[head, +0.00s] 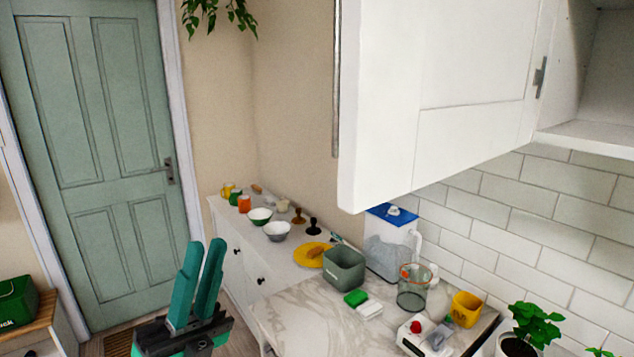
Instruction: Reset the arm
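My gripper (205,246) is at the lower left in the head view, with its two teal fingers pointing up. The fingers stand a little apart, with nothing seen between them. It is held in front of the white cabinet and left of the marble counter, touching nothing that I can see. The rest of my arm is mostly out of the picture.
An open white wall-cupboard door (430,90) hangs over the marble counter (285,312). The counter holds a grey-green bin (344,268), a blue-lidded container (386,250), a glass jar (411,295) and a yellow cup (467,309). A white cabinet (232,240) bears bowls. A green door (105,150) is left.

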